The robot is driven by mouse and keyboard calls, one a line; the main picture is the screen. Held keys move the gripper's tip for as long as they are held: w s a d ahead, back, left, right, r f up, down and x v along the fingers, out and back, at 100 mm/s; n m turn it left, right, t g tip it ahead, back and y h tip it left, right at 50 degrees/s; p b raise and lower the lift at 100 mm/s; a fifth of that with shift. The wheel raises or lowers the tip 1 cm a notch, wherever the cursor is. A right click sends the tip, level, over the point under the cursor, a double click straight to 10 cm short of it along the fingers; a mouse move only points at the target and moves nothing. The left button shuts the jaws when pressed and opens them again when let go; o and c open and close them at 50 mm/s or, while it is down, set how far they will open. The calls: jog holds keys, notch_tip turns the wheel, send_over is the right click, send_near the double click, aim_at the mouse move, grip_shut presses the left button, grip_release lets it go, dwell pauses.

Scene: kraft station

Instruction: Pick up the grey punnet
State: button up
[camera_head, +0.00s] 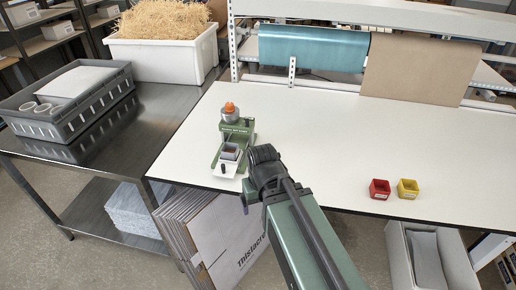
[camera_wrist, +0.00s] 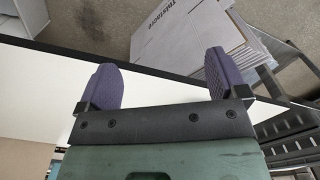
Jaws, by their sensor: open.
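A small grey punnet (camera_head: 231,152), open at the top, sits at the front of a green device (camera_head: 236,135) near the left end of the white table. My gripper (camera_head: 262,160) is just to the right of the device in the head view, its fingers hard to make out there. In the wrist view my gripper (camera_wrist: 163,78) has its two purple finger pads wide apart with nothing between them. The wrist view looks past the table's edge to the floor, and the grey punnet is not in it.
An orange-topped piece (camera_head: 230,112) stands at the back of the green device. A red punnet (camera_head: 380,189) and a yellow punnet (camera_head: 408,188) stand near the table's front edge. The middle of the white table (camera_head: 330,130) is clear. Flat cartons (camera_head: 220,240) lean below.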

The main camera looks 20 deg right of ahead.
jog(key=w+r+p, duration=0.4)
jog(key=w, duration=0.1)
notch_tip(320, 180, up, 5)
jog(key=m+p, duration=0.4)
jog(key=p, duration=0.1)
send_over(230, 149)
jog(key=s, duration=0.2)
jog(key=f+b, duration=0.2)
jog(key=f+m+b, duration=0.1)
jog(key=f+b, duration=0.1)
jog(key=f+m+b, duration=0.1)
jog(key=f+b, duration=0.1)
jog(key=shift+s+a+f+b, duration=0.15)
jog(key=shift+a+f+b, duration=0.05)
jog(key=shift+a+b, duration=0.1)
notch_tip(230, 149, down, 5)
jog(key=b, duration=0.5)
jog(key=shift+s+f, duration=0.15)
jog(key=shift+r, duration=0.25)
jog(key=c, duration=1.1)
jog(key=shift+o, duration=0.2)
